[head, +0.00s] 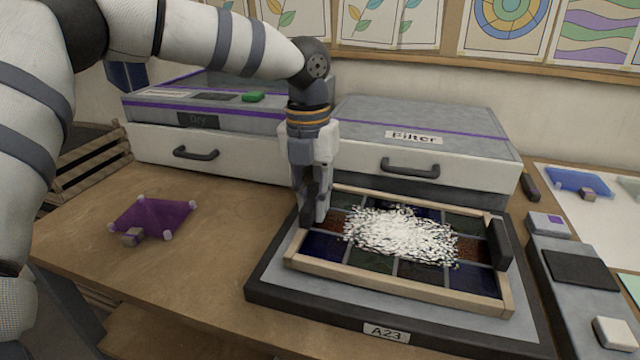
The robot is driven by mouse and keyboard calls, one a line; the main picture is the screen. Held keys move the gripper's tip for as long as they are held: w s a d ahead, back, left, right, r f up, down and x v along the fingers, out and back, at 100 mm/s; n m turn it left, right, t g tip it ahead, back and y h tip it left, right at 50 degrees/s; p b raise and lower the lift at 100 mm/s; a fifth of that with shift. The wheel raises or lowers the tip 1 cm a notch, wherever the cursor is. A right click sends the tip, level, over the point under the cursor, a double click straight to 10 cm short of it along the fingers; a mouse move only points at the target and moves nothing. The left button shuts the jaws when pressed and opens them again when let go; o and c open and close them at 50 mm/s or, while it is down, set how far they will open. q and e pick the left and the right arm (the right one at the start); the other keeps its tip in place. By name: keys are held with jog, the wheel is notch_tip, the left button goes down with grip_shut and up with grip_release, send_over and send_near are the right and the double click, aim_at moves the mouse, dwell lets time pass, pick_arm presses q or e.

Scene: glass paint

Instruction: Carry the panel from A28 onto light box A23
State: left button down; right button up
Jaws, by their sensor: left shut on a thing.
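The panel (400,283) is a wooden-framed rectangle with blue, green and brown glass squares, and a patch of white flakes covers its middle. It lies flat over light box A23 (300,308), a dark-edged box with the label "A23" at its front. I cannot tell whether a thin gap is left beneath it. A black handle (499,243) stands at the panel's right end. My left gripper (315,215) points down at the panel's left end and is shut on it, hiding the grip there. My right gripper is out of view. No A28 label shows.
A drawer unit marked "Dry" (225,150) and one marked "Filter" (440,160) stand behind. A purple piece (155,215) lies on the left of the table. A grey device (570,285) is close to the light box's right side. The table's left front is clear.

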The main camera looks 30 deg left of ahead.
pick_arm(q)
jog(key=shift+w+d+f, duration=0.1)
jog(key=shift+f, duration=0.15)
jog(key=c, duration=1.5)
grip_release()
jog(key=shift+f, duration=0.1)
jog(key=r, duration=1.2)
jog(key=shift+a, duration=0.25)
